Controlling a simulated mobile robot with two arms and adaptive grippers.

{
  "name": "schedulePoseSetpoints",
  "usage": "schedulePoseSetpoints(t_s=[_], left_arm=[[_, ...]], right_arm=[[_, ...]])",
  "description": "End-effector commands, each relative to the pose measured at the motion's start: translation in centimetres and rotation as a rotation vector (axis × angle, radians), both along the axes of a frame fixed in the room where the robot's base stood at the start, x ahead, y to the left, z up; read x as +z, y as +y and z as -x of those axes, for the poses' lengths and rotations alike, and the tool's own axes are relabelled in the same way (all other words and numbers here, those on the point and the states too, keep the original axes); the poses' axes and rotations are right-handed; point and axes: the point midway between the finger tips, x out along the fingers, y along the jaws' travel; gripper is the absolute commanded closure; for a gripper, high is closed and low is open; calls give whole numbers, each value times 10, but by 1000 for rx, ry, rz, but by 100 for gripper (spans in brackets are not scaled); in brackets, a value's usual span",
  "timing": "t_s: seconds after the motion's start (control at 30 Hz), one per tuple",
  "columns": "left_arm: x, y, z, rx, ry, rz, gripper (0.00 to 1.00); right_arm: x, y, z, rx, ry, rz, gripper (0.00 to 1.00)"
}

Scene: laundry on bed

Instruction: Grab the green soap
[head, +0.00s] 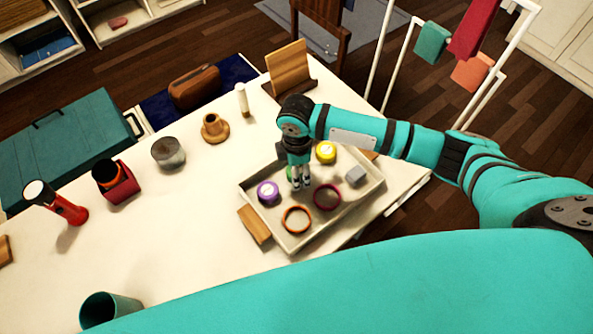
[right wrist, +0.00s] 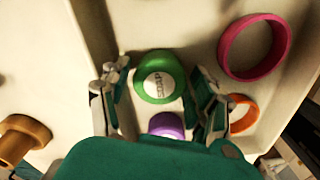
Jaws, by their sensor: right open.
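The green soap (right wrist: 160,77) is a round green disc with a pale, lettered top, lying in the tray (head: 290,245). In the head view only a sliver of it shows behind my right gripper (head: 300,184). In the right wrist view my right gripper (right wrist: 160,72) is open, pointing down, with one finger on each side of the green soap. A gap shows between the fingers and the soap; I cannot tell the height above it. My left gripper is not in view.

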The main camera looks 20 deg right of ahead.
Motion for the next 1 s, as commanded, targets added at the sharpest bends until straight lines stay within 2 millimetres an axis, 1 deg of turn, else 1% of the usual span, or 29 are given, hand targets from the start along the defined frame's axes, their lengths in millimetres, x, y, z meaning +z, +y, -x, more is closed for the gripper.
schedulePoseSetpoints(t_s=[0.03, 0.37, 0.57, 0.67, 0.77, 1.0], left_arm=[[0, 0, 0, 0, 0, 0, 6], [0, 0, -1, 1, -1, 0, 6], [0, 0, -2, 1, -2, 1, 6], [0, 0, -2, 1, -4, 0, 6], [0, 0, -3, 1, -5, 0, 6], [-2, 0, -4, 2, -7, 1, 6]], right_arm=[[0, 0, 0, 0, 0, 0, 40], [1, 0, 0, 0, 0, 0, 83], [1, 0, 0, 0, -1, -1, 84], [7, 0, -1, 0, -2, -2, 84], [22, 0, -1, 0, -4, -3, 84], [70, 1, -1, 0, -3, -3, 84]])
